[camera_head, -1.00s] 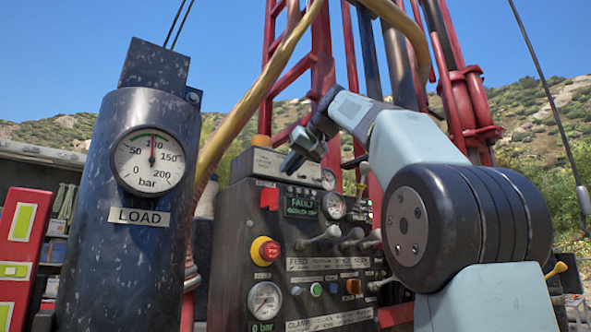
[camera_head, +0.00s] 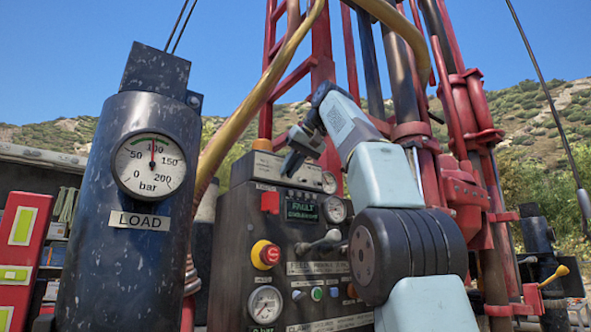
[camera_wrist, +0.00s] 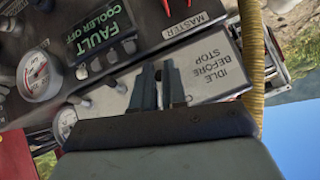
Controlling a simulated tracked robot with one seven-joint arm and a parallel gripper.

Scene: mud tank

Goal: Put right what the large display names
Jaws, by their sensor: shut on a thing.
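The display (camera_head: 301,211) on the dark control console reads FAULT; in the wrist view the same display (camera_wrist: 100,30) reads FAULT COOLER OFF in green. My gripper (camera_head: 291,163) is at the top panel of the console, above the display. In the wrist view my gripper (camera_wrist: 160,78) points at the pale panel (camera_wrist: 200,62) marked IDLE BEFORE STOP. Its fingers are shut on a small toggle switch in the row there; the switch is mostly hidden between them.
A red emergency button (camera_head: 266,254) on a yellow collar, levers (camera_head: 318,242) and gauges (camera_head: 264,303) crowd the console. A black cylinder with a LOAD gauge (camera_head: 150,165) stands at left. A thick yellow hose (camera_head: 245,105) passes behind; the red mast (camera_head: 325,75) rises beyond.

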